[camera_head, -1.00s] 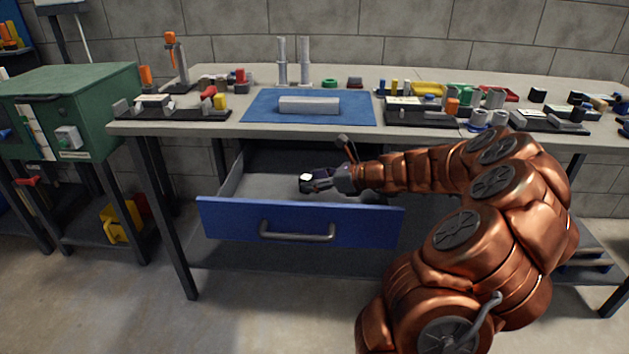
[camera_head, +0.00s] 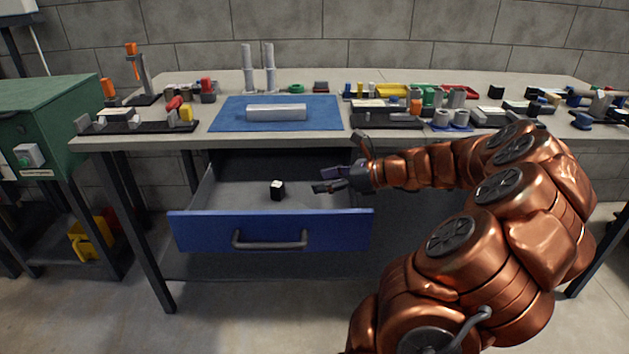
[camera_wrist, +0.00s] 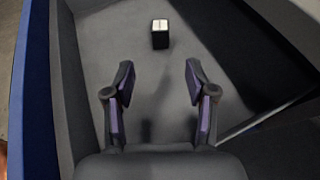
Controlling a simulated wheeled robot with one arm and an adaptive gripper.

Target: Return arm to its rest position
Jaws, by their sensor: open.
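My gripper (camera_head: 322,180) is at the end of my copper-coloured arm, above the right part of the open blue drawer (camera_head: 195,231). In the wrist view my gripper (camera_wrist: 158,88) has its two fingers spread apart with nothing between them. A small black block (camera_head: 277,190) with a light patch on it lies on the drawer's grey floor, left of my gripper and apart from it. The block (camera_wrist: 160,40) also shows beyond the fingertips in the wrist view.
The workbench (camera_head: 222,86) stands above the drawer. A blue mat (camera_head: 232,115) bears a grey bar (camera_head: 277,113). Several small parts and trays crowd the bench top to both sides. A green cabinet (camera_head: 50,115) stands at the left. Floor in front of the drawer is clear.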

